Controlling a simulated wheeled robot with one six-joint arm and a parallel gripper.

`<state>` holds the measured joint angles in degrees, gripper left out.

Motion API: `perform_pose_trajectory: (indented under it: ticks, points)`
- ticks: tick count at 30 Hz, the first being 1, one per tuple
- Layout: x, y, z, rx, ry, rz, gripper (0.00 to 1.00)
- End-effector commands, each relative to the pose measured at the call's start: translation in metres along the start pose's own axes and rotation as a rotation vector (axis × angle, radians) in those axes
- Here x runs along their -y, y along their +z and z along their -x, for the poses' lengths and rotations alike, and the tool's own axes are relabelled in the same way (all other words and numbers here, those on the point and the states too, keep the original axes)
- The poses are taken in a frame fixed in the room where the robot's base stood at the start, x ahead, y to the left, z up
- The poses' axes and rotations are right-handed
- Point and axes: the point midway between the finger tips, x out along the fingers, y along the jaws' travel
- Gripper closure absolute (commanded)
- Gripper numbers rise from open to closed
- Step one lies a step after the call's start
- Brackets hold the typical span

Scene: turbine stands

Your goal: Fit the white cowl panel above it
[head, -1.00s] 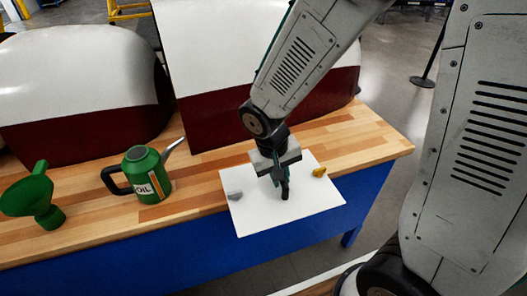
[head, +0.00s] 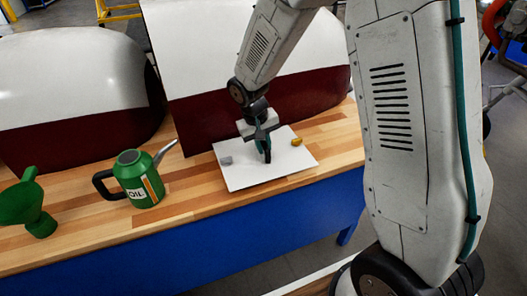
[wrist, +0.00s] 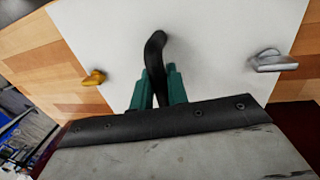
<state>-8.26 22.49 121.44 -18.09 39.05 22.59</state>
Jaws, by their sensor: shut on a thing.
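The white cowl panel (head: 240,178) is a flat white plate with a black handle (head: 267,157), a yellow latch (head: 296,142) and a grey latch (head: 225,160). My gripper (head: 264,146) is shut on the black handle, with the panel below it, over the wooden bench. In the wrist view the handle (wrist: 154,50) stands between the teal fingers (wrist: 156,88), and the panel (wrist: 210,35) fills the area behind them. I cannot tell how far the panel is above the bench. Behind it stands a large white and dark-red housing (head: 205,65); my arm hides part of it.
A second white and dark-red housing (head: 65,90) is at back left. The bench front right of the can is clear.

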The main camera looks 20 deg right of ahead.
Motion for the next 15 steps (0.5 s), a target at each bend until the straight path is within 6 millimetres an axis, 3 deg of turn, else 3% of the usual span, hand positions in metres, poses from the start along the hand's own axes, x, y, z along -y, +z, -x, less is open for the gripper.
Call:
perform_pose_trajectory:
  ticks: [6, 15]
  points:
    - [0.006, 0.001, -0.027, 0.003, 0.000, 0.001, 1.00]
    - [0.006, 0.001, -0.029, 0.001, 0.000, 0.000, 1.00]
